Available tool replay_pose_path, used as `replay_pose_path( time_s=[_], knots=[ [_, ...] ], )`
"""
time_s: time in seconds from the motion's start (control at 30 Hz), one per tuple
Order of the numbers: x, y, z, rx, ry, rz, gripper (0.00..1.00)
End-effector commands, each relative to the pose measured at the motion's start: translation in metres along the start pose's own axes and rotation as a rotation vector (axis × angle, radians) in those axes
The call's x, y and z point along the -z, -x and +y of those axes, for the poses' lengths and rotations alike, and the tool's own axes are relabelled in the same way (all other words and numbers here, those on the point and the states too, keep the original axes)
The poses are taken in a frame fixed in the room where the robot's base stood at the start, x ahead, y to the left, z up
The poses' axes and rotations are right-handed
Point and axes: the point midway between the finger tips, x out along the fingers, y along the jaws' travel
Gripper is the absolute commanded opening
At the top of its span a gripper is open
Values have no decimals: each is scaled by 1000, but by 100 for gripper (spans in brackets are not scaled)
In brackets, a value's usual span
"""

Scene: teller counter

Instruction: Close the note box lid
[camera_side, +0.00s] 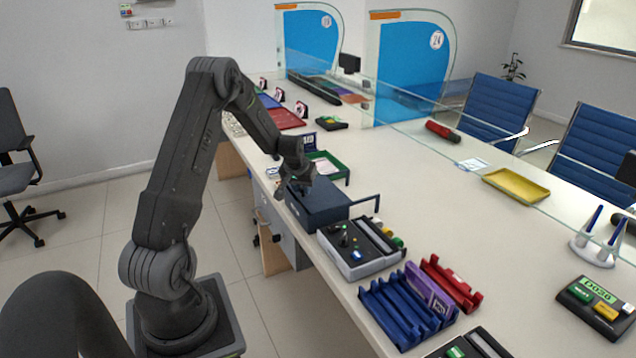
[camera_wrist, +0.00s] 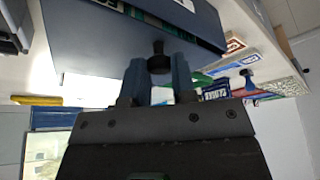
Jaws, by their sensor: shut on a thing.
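The note box (camera_side: 318,208) is a dark blue box near the left edge of the counter in the side view. In the wrist view a broad dark blue panel (camera_wrist: 95,40), apparently the lid, spans the top. A dark round knob (camera_wrist: 158,63) stands out from the panel. My gripper (camera_wrist: 157,80) has one finger on each side of the knob and is shut on it. A gap beside the panel shows green and white things. The side view does not clearly show how far the lid is closed.
A grey tray with small items (camera_side: 358,262) stands close to the box, with blue (camera_side: 405,310) and red (camera_side: 450,283) racks beyond it. A green tray (camera_side: 330,167) is just behind the box. The counter's middle (camera_side: 440,210) is mostly clear.

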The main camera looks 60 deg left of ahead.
Motion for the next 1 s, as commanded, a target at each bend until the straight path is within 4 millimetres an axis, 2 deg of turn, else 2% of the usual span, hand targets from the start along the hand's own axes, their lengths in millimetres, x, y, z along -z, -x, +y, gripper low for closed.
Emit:
replay_pose_path(
  time_s=[0.1, 0.43, 0.47, 0.7, 1.0],
  knots=[
    [-7, 4, -9, 2, 3, 2, 0],
    [-10, 4, -12, 4, 2, -2, 0],
    [-10, 4, -12, 4, 2, -3, 26],
    [-10, 4, -11, 3, 2, -2, 49],
    [-9, 6, -10, 2, 1, 1, 50]
  ],
)
